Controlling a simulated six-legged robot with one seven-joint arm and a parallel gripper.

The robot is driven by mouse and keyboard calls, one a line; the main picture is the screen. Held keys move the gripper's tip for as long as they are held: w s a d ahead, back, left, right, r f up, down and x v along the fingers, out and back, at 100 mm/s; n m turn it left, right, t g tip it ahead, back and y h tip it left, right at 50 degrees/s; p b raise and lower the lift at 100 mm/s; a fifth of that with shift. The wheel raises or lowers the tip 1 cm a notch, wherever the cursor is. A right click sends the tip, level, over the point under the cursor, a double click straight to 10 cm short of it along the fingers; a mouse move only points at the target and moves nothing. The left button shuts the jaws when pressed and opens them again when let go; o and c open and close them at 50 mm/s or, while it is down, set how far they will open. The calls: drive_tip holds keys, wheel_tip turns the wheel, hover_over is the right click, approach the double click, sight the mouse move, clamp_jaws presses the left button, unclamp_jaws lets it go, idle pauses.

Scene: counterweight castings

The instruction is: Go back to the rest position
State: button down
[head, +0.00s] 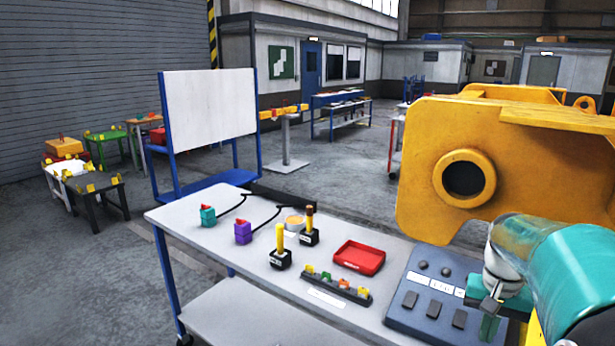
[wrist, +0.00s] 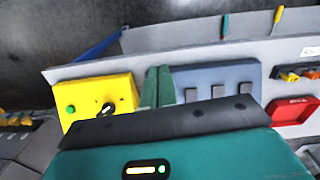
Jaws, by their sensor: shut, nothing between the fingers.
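My gripper (head: 490,322) is at the lower right of the head view, beside and above the right part of the blue-grey panel. Its green fingers are together, with nothing between them. In the wrist view the fingers (wrist: 158,87) show as a closed green pair between a yellow control box (wrist: 100,98) and the blue-grey panel (wrist: 212,84). The panel also shows in the head view (head: 427,297). I cannot tell whether the fingertips touch anything. My teal arm hides the panel's right end in the head view.
A large yellow casting (head: 520,170) stands close behind my arm.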

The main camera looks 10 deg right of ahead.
drive_tip(key=s+a+r+n+t, duration=0.1)
drive_tip(key=a+n+t, duration=0.1)
drive_tip(key=a, duration=0.7)
drive_tip(key=s+a+r+n+t, duration=0.1)
drive_tip(key=a+n, duration=0.3)
drive_tip(key=a, duration=0.6)
drive_tip(key=s+a+r+n+t, duration=0.1)
drive_tip(key=s+a+n+t, duration=0.2)
drive_tip(key=a, duration=0.7)
drive_tip(key=shift+s+r, duration=0.1)
